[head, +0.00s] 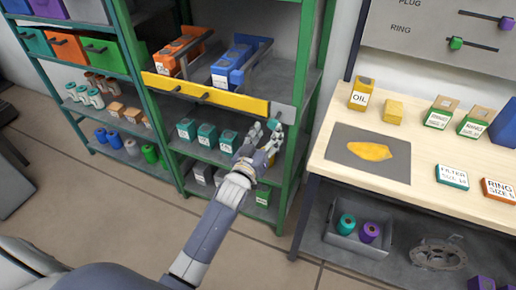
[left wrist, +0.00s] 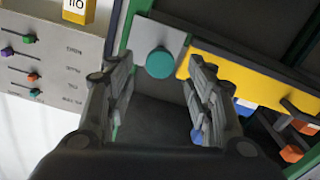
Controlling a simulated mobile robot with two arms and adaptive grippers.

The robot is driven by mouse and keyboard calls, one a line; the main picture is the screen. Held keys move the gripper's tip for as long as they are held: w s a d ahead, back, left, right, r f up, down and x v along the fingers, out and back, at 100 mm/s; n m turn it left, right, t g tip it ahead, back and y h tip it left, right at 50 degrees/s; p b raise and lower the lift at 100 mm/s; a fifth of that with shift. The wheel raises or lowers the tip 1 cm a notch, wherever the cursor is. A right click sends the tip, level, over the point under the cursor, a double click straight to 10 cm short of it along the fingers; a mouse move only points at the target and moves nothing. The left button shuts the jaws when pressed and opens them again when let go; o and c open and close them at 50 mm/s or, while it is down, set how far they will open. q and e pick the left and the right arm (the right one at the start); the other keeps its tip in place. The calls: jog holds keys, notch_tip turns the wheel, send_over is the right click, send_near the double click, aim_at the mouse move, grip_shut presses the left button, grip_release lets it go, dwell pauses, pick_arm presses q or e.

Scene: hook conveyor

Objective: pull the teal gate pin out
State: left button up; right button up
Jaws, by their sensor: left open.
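The teal gate pin shows in the left wrist view as a round teal knob (left wrist: 160,62) on a grey plate (left wrist: 158,22) at the end of the yellow gate bar (left wrist: 255,70). My left gripper (head: 264,133) is open at that end of the bar in the head view. In the left wrist view its two fingers (left wrist: 160,75) stand either side of the knob in the picture, with gaps to both. I cannot tell how far the fingertips are from it in depth. In the head view the fingers largely hide the pin. My right gripper is not in view.
The yellow bar (head: 218,98) crosses a green-framed shelf rack, with orange (head: 181,52) and blue (head: 232,63) items behind it. Teal boxes (head: 207,134) stand below. A wooden workbench (head: 430,148) is close on the right, beside the rack's green post (head: 298,110).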

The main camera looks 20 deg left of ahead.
pick_arm(q)
jog(key=s, duration=0.9)
jog(key=shift+s+a, duration=0.15)
jog(key=shift+s, duration=0.2)
jog(key=s+f+m+g, duration=0.1)
jog(key=s+f+g, duration=0.3)
jog(key=f, duration=0.9)
jog(key=s+d+f+m+g, duration=0.15)
jog(key=s+f, duration=0.45)
jog(key=f, duration=0.6)
jog(key=s+f+g, duration=0.4)
jog(key=s+f, duration=0.1)
jog(key=f, duration=0.8)
jog(key=s+a+f+g, duration=0.1)
jog(key=s+f, duration=0.4)
jog(key=s, duration=0.5)
jog(key=s+a+f+m+g, duration=0.1)
jog(key=s+f+g, duration=0.3)
jog(key=s, duration=0.6)
jog(key=s+a+f+m+g, duration=0.1)
jog(key=s+a+f+g, duration=0.1)
jog(key=s+f, duration=0.5)
jog(key=s, duration=0.4)
jog(key=shift+a+f+y, duration=0.2)
jog(key=shift+y, duration=0.1)
